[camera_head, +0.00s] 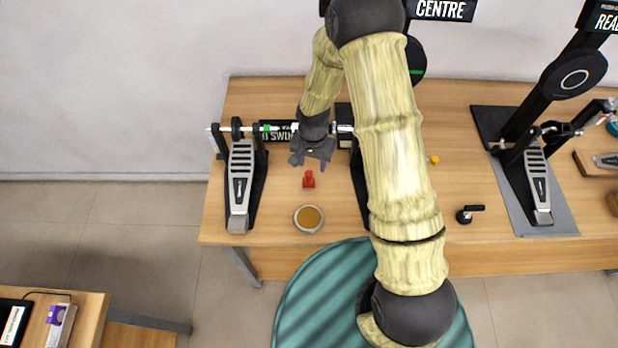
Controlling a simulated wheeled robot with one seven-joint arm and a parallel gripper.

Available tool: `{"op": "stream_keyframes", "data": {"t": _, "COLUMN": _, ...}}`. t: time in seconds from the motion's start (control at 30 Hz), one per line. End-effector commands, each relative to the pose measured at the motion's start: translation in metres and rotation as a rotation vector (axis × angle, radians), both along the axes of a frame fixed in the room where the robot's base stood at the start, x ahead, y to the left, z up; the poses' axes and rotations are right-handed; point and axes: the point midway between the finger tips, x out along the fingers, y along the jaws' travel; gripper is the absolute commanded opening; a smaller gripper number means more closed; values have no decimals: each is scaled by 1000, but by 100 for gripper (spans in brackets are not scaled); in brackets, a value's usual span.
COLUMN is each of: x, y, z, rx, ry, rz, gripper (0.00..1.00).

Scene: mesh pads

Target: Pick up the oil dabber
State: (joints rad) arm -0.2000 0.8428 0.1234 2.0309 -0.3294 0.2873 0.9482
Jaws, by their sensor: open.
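A small red piece with a knobbed top (309,180), which looks like the oil dabber, stands upright on the wooden table. My gripper (309,163) is open and empty, its fingers pointing down. In the picture it shows just above the red piece, and a gap is visible between them. I cannot tell the exact height of the fingers over the table.
A round dish with amber contents (308,218) sits in front of the red piece. A metal pedal (240,188) stands to the left, joined to a rod (225,128) running behind my gripper. My arm hides much of the table's middle. Another pedal (538,186) stands far right.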

Motion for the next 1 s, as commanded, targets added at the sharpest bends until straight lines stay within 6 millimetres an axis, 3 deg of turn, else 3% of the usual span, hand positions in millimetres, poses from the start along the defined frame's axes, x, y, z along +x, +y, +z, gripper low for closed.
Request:
{"op": "stream_keyframes", "data": {"t": 0.2, "x": 0, "y": 0, "z": -22, "rx": -1, "ry": 1, "rz": 0, "gripper": 47}}
{"op": "stream_keyframes", "data": {"t": 0.67, "x": 0, "y": 1, "z": -27, "rx": 0, "ry": 0, "rz": 0, "gripper": 47}}
{"op": "stream_keyframes", "data": {"t": 1.0, "x": -4, "y": 10, "z": -55, "rx": -1, "ry": 3, "rz": 3, "gripper": 47}}
